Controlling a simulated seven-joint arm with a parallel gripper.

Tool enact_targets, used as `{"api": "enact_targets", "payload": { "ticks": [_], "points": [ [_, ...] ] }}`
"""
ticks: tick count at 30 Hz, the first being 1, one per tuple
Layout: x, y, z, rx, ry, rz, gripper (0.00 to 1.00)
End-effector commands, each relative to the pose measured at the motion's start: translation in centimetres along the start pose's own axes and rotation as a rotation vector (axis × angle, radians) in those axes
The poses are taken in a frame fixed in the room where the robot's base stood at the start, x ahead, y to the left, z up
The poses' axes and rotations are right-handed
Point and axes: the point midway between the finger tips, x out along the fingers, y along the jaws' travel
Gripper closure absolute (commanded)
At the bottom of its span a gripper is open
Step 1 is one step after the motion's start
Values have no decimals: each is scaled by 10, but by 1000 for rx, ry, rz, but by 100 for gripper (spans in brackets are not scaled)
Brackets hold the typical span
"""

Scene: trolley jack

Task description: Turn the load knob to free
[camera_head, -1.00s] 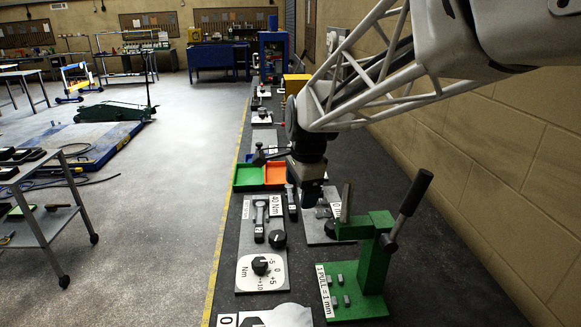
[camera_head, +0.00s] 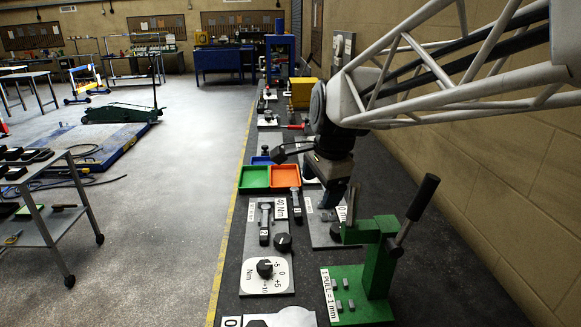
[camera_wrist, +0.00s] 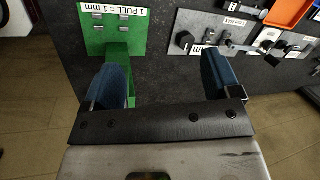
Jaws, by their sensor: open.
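No knob in view can be read as the load knob. A grey plate carries a black knob (camera_head: 336,231), partly behind the green press, beside a "0 Nm" label; a black knob (camera_wrist: 184,40) shows on a grey plate in the wrist view. Another black knob (camera_head: 265,268) sits on a white Nm dial, and one more knob (camera_head: 283,242) is above it. My gripper (camera_head: 333,196) hangs above the bench beyond the green press, fingers down. In the wrist view, its blue fingers (camera_wrist: 165,65) are wide apart with nothing between them.
A green lever press (camera_head: 375,255) marked "1 PULL = 1 mm" stands close by, its black-handled lever rising near my arm. A green tray (camera_head: 254,179) and an orange tray (camera_head: 285,177) lie left of my gripper. A brick wall (camera_head: 500,150) bounds the bench on the right.

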Motion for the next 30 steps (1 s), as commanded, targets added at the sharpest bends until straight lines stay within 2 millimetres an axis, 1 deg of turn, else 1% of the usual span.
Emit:
{"api": "enact_targets", "payload": {
  "ticks": [8,11,14,17,20,30],
  "points": [
    [2,-1,0,1,0,3,17],
    [6,-4,0,4,0,9,17],
    [14,-10,0,12,0,21,17],
    [27,-19,1,23,1,38,17],
    [44,-31,1,40,2,60,17],
    [120,-73,8,105,16,153,17]
  ]
}}
